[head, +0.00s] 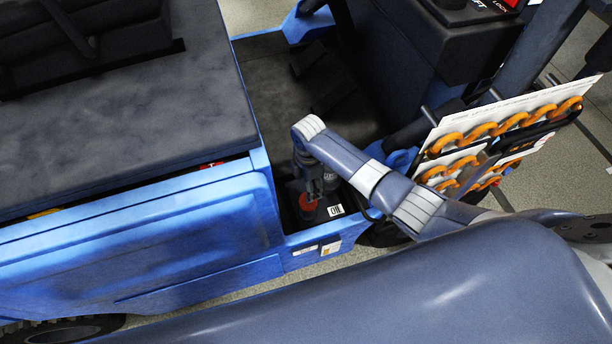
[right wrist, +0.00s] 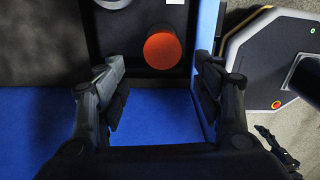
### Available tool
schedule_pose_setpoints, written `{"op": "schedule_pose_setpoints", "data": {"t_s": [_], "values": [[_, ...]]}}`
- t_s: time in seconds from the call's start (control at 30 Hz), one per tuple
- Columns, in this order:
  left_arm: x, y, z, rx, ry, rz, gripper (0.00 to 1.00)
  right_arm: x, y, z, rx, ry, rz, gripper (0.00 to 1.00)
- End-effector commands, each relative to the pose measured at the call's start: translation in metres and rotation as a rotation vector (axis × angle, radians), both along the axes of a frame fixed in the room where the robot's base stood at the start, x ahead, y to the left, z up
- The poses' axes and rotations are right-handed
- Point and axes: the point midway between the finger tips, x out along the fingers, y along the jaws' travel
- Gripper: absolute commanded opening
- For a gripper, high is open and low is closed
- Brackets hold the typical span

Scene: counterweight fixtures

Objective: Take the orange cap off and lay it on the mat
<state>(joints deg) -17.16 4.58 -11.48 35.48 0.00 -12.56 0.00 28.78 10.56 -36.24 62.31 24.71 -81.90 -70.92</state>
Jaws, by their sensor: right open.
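The orange cap (head: 308,203) is round and sits low in the front corner of the blue vehicle's footwell, beside a white label with dark letters. In the right wrist view the cap (right wrist: 162,50) shows as an orange-red disc beyond the fingertips. My right gripper (head: 316,184) points down just above the cap in the head view and partly covers it. In the right wrist view its fingers (right wrist: 162,72) are wide apart with nothing between them. A dark floor surface (head: 270,75) lines the footwell; I cannot tell whether this is the mat. My left gripper is not in view.
The blue side wall (head: 190,240) of the vehicle stands close to the cap. A dark padded seat (head: 120,120) is at the left. A board with orange rings (head: 470,145) stands at the right. The footwell floor behind the gripper looks mostly clear.

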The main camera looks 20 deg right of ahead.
Motion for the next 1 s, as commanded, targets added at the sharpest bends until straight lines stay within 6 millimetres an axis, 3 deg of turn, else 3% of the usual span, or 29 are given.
{"op": "schedule_pose_setpoints", "data": {"t_s": [0.47, 0.73, 1.0], "values": [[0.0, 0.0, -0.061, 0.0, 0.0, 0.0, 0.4, -0.001, 0.0, -0.06, 0.0, 0.001, 0.0, 0.62], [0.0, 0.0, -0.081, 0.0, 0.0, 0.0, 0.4, -0.001, 0.001, -0.09, 0.001, 0.0, -0.001, 0.62], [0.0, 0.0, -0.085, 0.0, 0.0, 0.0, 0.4, -0.001, 0.0, -0.097, 0.001, 0.0, -0.001, 0.62]]}}
